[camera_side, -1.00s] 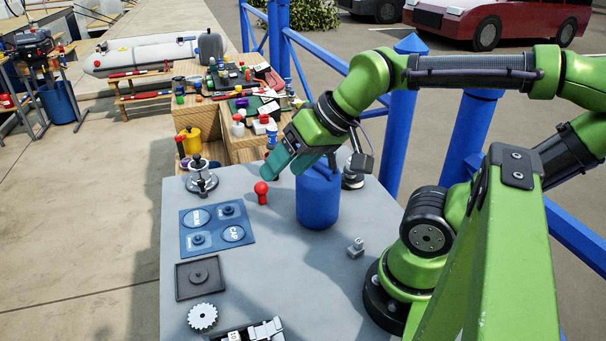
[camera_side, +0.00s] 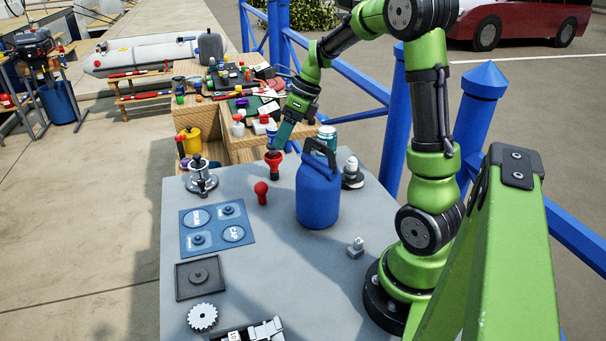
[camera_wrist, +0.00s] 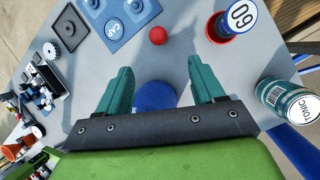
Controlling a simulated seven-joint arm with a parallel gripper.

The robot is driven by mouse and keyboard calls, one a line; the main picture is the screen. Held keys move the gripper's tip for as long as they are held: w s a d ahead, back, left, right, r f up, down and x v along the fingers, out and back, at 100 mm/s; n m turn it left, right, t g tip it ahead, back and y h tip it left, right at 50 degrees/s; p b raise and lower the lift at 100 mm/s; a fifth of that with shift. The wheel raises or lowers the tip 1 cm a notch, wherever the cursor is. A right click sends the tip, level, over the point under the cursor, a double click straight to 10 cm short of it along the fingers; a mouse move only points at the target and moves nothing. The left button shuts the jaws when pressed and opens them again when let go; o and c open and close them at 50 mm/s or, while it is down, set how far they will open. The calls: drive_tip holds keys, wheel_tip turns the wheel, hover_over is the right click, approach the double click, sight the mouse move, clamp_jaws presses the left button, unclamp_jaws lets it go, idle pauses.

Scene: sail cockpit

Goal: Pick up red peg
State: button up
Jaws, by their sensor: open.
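The red peg (camera_side: 261,192) stands on the grey table, round head up, left of the blue jug (camera_side: 318,193). In the wrist view its red head (camera_wrist: 158,35) shows beyond the fingertips, near the top middle. My gripper (camera_side: 279,146) is at the back of the table, behind and above the peg and apart from it. In the wrist view my gripper (camera_wrist: 160,68) has its two teal fingers spread, with nothing held between them.
A red cup-like holder (camera_side: 273,160) is close to my fingertips in the side view. A tonic can (camera_wrist: 290,103) stands at the back. A blue panel (camera_side: 217,229) lies left of the peg. Table space in front of the peg is clear.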

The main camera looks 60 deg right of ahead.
drive_tip(key=m, duration=0.1)
approach(262, 189)
drive_tip(key=w+f, duration=0.2)
drive_tip(key=f, duration=0.1)
drive_tip(key=w+f, duration=0.1)
drive_tip(key=f, duration=0.1)
drive_tip(key=shift+f, duration=0.1)
drive_tip(key=shift+s+x, duration=0.15)
drive_tip(key=shift+x, duration=1.2)
drive_tip(key=shift+s+x, duration=0.15)
drive_tip(key=shift+x, duration=1.15)
drive_tip(key=shift+f, duration=0.1)
drive_tip(key=c, duration=1.1)
